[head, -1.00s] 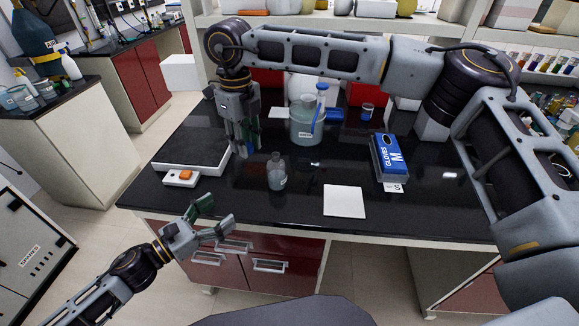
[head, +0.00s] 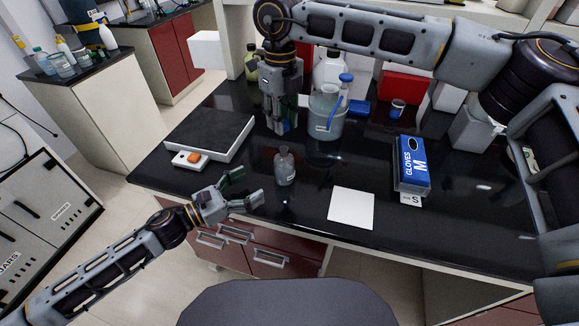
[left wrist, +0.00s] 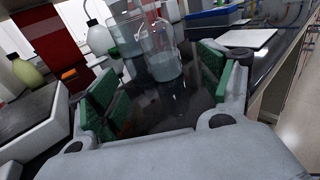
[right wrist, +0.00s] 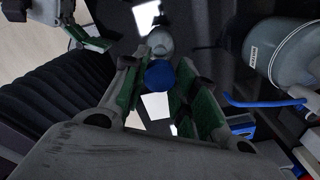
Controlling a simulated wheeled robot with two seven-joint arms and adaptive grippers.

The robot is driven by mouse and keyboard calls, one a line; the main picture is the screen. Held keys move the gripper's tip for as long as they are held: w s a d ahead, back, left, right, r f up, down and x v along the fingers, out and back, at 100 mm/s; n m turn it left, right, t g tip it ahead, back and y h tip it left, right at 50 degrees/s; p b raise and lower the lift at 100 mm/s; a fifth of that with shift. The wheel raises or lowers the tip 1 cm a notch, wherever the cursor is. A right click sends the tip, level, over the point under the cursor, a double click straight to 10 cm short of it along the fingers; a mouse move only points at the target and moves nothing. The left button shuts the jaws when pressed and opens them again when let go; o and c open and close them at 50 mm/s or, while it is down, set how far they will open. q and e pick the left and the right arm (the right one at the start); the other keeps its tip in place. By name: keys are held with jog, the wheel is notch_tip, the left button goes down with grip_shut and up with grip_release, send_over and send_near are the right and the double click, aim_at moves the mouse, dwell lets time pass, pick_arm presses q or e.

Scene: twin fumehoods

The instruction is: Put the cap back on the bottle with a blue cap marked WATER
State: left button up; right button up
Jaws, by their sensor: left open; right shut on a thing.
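A small clear open-necked bottle (head: 284,169) with a label too small to read stands upright on the black bench near the front edge. It also shows ahead of my left gripper in the left wrist view (left wrist: 162,58). My left gripper (head: 247,188) is open and empty, to the left of the bottle, its fingers pointing toward it. My right gripper (head: 282,127) is shut on a blue cap (right wrist: 160,74), held above the bench behind the bottle in the head view. The bottle (right wrist: 160,40) shows beyond the cap in the right wrist view.
A large labelled beaker (head: 325,120) with a blue stirrer-like item stands beside my right gripper. A balance-like flat plate (head: 212,136) is at left. A white square (head: 351,208) and a blue glove box (head: 412,165) lie to the right of the bottle.

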aim_at(284, 167)
pick_arm(q)
jog(key=shift+w+d, duration=0.2)
dwell(0.6)
jog(key=shift+x, duration=5.8)
jog(key=c, duration=1.6)
jog(key=shift+a, duration=0.1)
pick_arm(e)
jog(key=shift+f, duration=2.5)
jog(key=shift+f, duration=0.1)
jog(key=shift+f, duration=0.8)
jog(key=shift+f, duration=0.55)
